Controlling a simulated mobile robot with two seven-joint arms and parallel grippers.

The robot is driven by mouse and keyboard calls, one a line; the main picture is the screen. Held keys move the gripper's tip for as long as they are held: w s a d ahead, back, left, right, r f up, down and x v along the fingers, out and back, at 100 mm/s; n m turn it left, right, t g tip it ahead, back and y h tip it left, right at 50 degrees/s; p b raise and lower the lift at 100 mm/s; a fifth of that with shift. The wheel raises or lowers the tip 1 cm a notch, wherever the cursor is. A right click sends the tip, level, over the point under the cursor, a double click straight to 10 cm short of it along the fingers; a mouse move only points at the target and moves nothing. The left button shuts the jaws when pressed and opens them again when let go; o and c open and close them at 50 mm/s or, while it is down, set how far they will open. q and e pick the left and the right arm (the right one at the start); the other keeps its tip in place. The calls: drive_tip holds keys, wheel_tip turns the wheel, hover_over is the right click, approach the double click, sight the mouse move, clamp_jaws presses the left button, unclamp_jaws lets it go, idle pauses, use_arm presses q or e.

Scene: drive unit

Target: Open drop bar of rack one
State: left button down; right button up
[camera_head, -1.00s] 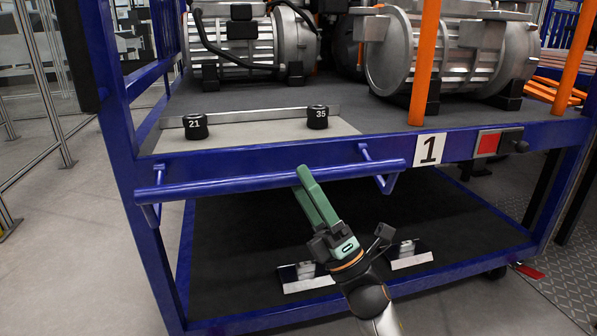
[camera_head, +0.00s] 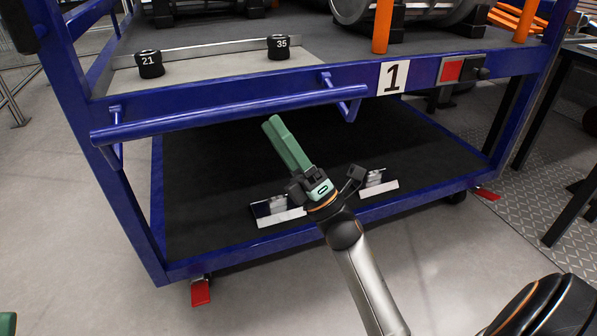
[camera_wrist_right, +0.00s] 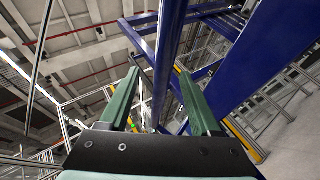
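Rack one is a blue frame (camera_head: 430,72) with a white "1" plate (camera_head: 392,78) on its front beam. A blue bar (camera_head: 225,113) runs along the front of this beam on short brackets. A red plate with a black knob (camera_head: 480,73) sits right of the number. My right gripper (camera_head: 273,122) has green fingers, with tips just below the bar in the head view. In the right wrist view the gripper (camera_wrist_right: 158,82) is open, and a blue bar (camera_wrist_right: 170,40) appears between the fingers. Contact cannot be told. A green tip of my left gripper (camera_head: 8,322) shows at the lower left.
Black caps 21 (camera_head: 149,64) and 35 (camera_head: 278,47) stand on the upper deck. Orange posts (camera_head: 383,25) rise there near metal motors. The lower shelf (camera_head: 215,170) holds metal brackets (camera_head: 279,211). A red foot pedal (camera_head: 201,292) sticks out below. A dark table (camera_head: 570,100) stands at right.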

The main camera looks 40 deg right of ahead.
drive_tip(key=d+f, duration=0.4)
drive_tip(key=f, duration=0.6)
drive_tip(key=shift+s+f, duration=0.25)
idle(0.5)
drive_tip(key=shift+c, duration=0.3)
